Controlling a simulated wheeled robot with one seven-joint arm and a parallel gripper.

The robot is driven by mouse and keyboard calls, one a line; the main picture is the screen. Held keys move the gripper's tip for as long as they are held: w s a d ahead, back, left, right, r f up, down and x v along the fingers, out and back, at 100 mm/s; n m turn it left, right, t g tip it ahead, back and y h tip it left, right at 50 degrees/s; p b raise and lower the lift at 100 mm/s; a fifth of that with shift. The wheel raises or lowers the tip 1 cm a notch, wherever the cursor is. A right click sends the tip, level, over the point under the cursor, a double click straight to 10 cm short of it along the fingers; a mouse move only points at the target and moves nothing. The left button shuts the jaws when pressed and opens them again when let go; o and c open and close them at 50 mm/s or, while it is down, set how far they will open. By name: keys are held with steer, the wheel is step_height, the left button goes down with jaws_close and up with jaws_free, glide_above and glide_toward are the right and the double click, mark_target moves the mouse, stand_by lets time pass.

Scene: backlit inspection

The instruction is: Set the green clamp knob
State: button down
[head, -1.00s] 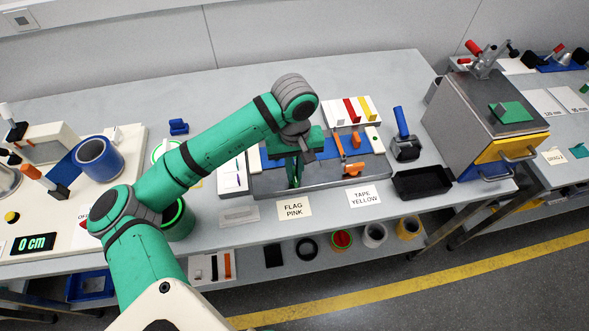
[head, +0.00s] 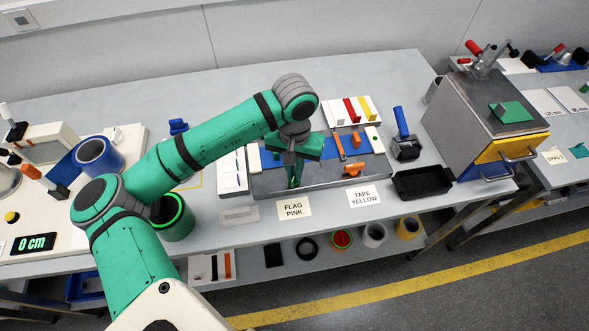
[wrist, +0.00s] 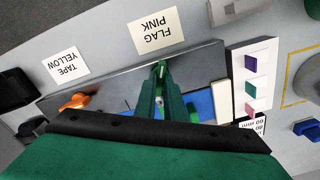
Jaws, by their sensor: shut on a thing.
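My gripper (head: 293,184) points down at the left front part of the grey fixture (head: 330,180), just behind the FLAG PINK card. In the wrist view its two green fingers (wrist: 161,76) come together on the green clamp knob (wrist: 162,66) near the fixture's front edge. The fingers cover most of the knob, so its exact angle cannot be told. An orange clamp knob (head: 355,168) sits farther right on the same fixture and also shows in the wrist view (wrist: 76,101). A blue strip (wrist: 200,102) lies along the fixture behind the fingers.
The FLAG PINK card (head: 293,209) and TAPE YELLOW card (head: 363,196) lie in front. A black tray (head: 423,182) and a blue-handled roller (head: 404,140) stand right. A sample board (head: 232,171) is left of the fixture. A green-rimmed container (head: 174,216) stands near my forearm.

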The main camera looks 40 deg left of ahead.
mark_target(294, 174)
steer(key=m, duration=1.2)
steer(key=shift+m, duration=0.3)
steer(key=shift+r, duration=0.1)
steer(key=shift+a, duration=0.1)
steer(key=c, duration=1.8)
jaws_free()
steer(key=shift+c, duration=0.2)
step_height(294, 174, up, 11)
